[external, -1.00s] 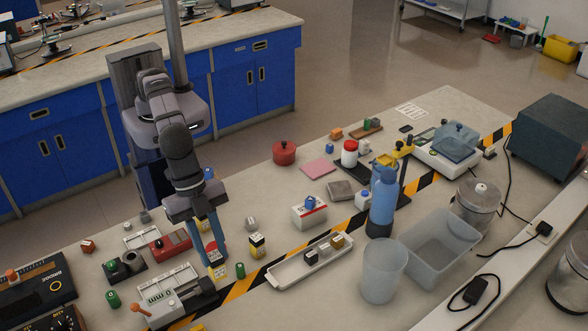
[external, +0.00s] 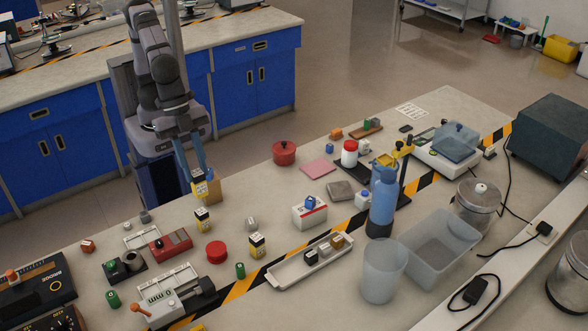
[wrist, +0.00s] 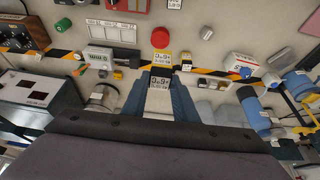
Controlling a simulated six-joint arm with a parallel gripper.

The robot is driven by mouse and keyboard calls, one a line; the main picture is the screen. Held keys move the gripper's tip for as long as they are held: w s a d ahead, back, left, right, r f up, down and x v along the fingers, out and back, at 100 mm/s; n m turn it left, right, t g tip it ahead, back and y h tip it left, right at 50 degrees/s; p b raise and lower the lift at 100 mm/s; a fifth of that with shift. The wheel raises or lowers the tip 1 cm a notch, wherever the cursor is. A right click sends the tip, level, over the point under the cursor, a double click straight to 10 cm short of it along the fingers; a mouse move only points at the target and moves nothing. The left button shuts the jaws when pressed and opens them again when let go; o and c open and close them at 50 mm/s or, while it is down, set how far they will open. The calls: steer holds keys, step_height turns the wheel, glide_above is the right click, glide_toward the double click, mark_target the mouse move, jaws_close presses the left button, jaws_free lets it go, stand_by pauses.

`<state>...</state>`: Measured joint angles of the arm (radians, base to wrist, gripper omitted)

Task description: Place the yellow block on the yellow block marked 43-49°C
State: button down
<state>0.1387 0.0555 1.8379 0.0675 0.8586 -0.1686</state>
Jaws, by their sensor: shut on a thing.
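My gripper (external: 200,181) is shut on a yellow block (external: 200,188) with a black-and-white label. It holds it at the table's robot-side edge; the held block also shows between the fingers in the wrist view (wrist: 160,78). One yellow labelled block (external: 202,220) stands on the table just in front of the gripper, apart from the held one. Another yellow labelled block (external: 257,245) stands further forward and right, beside the striped tape; it shows in the wrist view (wrist: 186,61). I cannot read for certain which label says 43-49°C.
A red round lid (external: 216,252) lies between the standing blocks. A green cylinder (external: 240,270), a red device (external: 170,243), a white tray (external: 312,262) and a white-red box (external: 309,211) stand around. Bare tabletop lies right of the gripper.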

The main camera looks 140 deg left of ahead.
steer(key=s+a+f, duration=0.1)
steer(key=s+f, duration=0.1)
steer(key=s, duration=0.5)
steer(key=shift+w+a+f, duration=0.1)
steer(key=shift+f, duration=2.45)
steer(key=shift+w+a+f, duration=0.1)
steer(key=shift+f, duration=2.4)
steer(key=shift+f, duration=0.2)
steer(key=c, duration=1.4)
jaws_free()
steer(key=shift+r, duration=0.15)
steer(key=shift+s+r, duration=0.15)
steer(key=shift+r, duration=0.4)
steer(key=v, duration=1.1)
steer(key=shift+p, duration=0.45)
